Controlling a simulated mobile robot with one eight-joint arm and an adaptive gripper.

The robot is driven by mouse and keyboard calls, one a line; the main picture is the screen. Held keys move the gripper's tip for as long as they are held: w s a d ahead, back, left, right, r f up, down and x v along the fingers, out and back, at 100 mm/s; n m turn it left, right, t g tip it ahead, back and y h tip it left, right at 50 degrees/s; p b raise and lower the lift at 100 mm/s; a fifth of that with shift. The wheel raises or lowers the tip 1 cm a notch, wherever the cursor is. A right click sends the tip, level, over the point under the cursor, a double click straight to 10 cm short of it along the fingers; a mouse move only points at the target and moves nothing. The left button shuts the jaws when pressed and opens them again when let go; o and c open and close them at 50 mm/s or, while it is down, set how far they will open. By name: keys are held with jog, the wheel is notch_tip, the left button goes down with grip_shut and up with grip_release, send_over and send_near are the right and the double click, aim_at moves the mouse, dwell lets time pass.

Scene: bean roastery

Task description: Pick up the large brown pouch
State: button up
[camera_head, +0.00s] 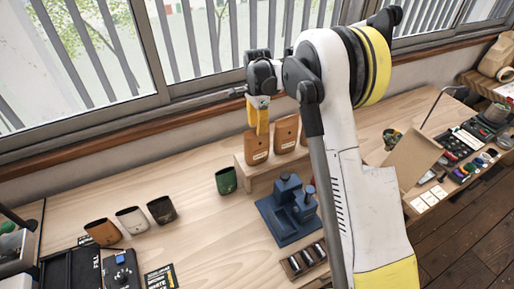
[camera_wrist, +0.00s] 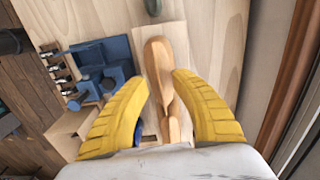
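Tall brown pouches stand upright on a low wooden riser (camera_head: 243,176). The left one (camera_head: 257,148) is directly below my gripper (camera_head: 258,130); a second brown pouch (camera_head: 286,134) stands to its right, and my arm partly hides what is farther right. In the wrist view a brown pouch (camera_wrist: 158,58) is seen from above, in line with the space between my yellow fingertips (camera_wrist: 161,78). The fingers are apart, one on each side, with a visible gap to the pouch. A smaller brown pouch (camera_head: 103,232) stands at the left of the table.
A white pouch (camera_head: 131,219), a black pouch (camera_head: 161,209) and a green pouch (camera_head: 226,180) stand on the table. A blue device (camera_head: 288,212) sits in front of the riser. The window wall (camera_head: 100,157) is close behind. An open cardboard box (camera_head: 412,157) is at right.

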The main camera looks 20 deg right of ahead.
jog(key=shift+f, duration=0.4)
jog(key=shift+f+b, duration=0.25)
jog(key=shift+b, duration=0.1)
dwell(0.4)
grip_shut()
